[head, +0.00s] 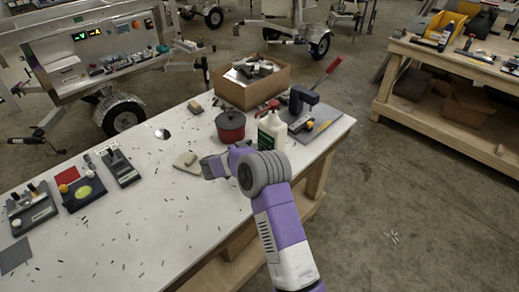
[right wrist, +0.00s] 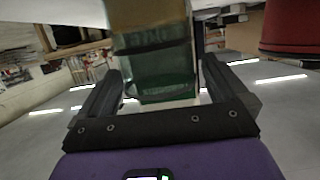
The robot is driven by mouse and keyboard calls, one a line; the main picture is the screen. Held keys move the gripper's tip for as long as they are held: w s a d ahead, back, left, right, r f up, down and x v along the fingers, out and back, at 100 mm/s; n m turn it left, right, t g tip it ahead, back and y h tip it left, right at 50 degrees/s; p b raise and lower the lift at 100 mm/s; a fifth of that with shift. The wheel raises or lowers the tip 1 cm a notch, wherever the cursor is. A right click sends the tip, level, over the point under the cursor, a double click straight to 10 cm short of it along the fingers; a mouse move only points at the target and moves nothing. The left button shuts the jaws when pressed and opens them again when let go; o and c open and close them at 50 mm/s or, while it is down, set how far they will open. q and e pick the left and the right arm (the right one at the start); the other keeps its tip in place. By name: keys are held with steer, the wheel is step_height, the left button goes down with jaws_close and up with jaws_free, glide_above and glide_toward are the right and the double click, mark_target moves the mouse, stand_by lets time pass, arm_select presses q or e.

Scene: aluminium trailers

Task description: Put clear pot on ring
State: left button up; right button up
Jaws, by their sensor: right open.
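My right gripper (head: 206,166) reaches in over the table from the lower right. It is open. In the right wrist view, a see-through greenish vessel, which looks like the clear pot (right wrist: 155,72), stands upright between or just beyond the spread fingers (right wrist: 158,95). I cannot tell whether they touch it. In the head view I cannot make out the pot clearly near the gripper. A dark board with yellow on it (head: 84,193) lies at the left; I cannot tell for sure whether it bears the ring. My left gripper is not in view.
A red pot (head: 230,126) and a white bottle (head: 272,132) stand close beyond my right gripper. A cardboard box (head: 251,92) and a dark device (head: 302,101) are farther back. The table's (head: 150,225) front middle holds only small scraps.

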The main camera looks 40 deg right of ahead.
steer(key=p+v, duration=0.1)
steer(key=v, duration=0.9)
